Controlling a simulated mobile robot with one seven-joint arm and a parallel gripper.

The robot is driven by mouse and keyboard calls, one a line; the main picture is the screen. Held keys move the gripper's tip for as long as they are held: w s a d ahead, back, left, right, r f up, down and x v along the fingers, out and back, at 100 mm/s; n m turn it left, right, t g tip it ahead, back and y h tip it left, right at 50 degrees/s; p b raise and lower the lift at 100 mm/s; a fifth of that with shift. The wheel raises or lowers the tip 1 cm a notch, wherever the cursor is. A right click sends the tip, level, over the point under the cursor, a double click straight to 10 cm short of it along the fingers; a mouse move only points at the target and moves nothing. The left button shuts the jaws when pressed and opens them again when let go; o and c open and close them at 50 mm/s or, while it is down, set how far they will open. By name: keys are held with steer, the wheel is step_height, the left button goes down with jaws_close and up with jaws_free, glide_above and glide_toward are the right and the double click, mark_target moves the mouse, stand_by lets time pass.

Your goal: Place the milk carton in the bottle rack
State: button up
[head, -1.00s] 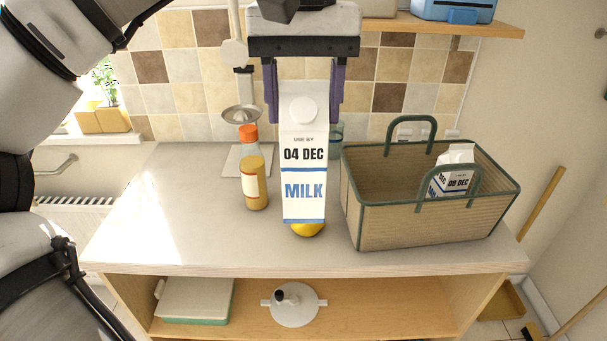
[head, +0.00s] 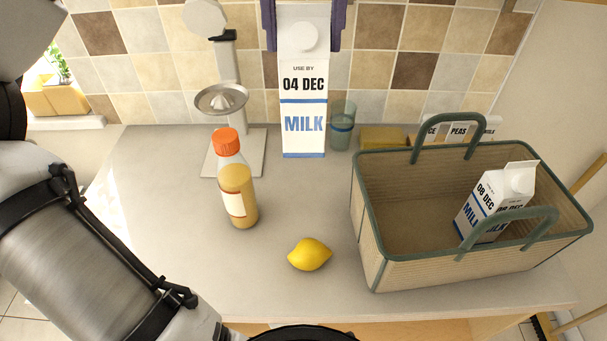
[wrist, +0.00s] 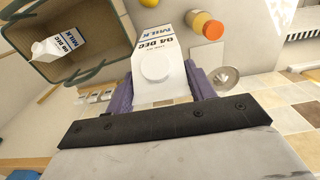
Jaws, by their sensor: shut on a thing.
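A white milk carton (head: 303,90) with "04 DEC" and "MILK" on it is upright in my gripper (head: 304,25). The purple fingers are shut on its upper sides, and only their lower parts show in the head view. In the wrist view the carton (wrist: 161,60) sits between the fingers of my gripper (wrist: 160,85). A second carton (head: 497,205), marked "08 DEC", leans inside the woven basket (head: 440,266) on the right. I cannot identify a bottle rack in these frames.
An orange-capped bottle (head: 236,185) and a lemon (head: 310,254) stand on the worktop (head: 170,270). Behind are a grey stand with a round dish (head: 221,98), a bluish glass (head: 342,125) and a yellow block (head: 383,138). The worktop's front middle is mostly clear.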

mark_target(304, 128)
steer(key=shift+w, duration=0.25)
steer(key=shift+w+f+b, duration=0.1)
steer(key=shift+f+b, duration=0.2)
steer(key=shift+b, duration=0.1)
step_height(304, 128, down, 14)
steer(key=b, duration=0.3)
steer(key=shift+b, duration=0.35)
steer(key=shift+f, duration=2.6)
steer(key=shift+f, duration=0.15)
steer(key=o, duration=1.5)
